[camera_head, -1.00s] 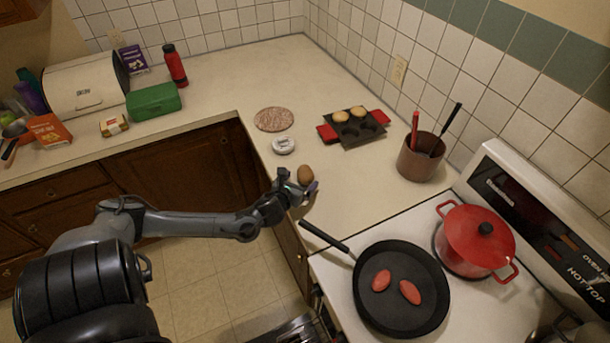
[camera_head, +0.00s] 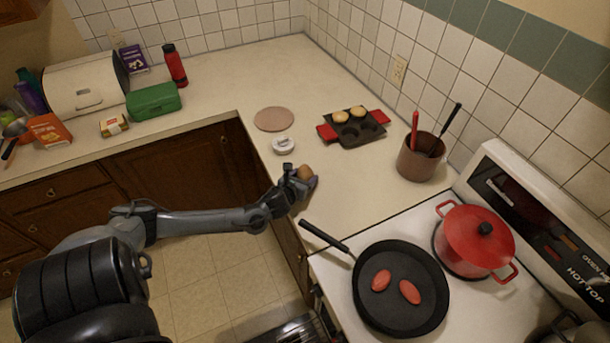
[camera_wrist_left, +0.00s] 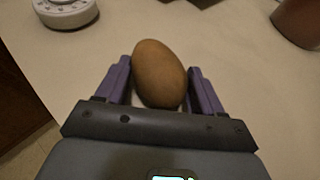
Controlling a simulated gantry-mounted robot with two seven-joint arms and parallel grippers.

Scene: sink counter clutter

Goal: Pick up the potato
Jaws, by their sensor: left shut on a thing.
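The brown potato (camera_head: 305,172) is at the counter's front edge section, between the fingers of my left gripper (camera_head: 301,176). In the left wrist view the potato (camera_wrist_left: 160,74) sits upright between the two purple fingers of the left gripper (camera_wrist_left: 160,82). The left gripper is shut on it. I cannot tell whether the potato is touching the counter or just above it. My right gripper is not in view.
A white timer (camera_head: 283,145) and a round pink board (camera_head: 274,119) lie behind the gripper. A black frying pan (camera_head: 401,318) and a red pot (camera_head: 474,240) are on the stove.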

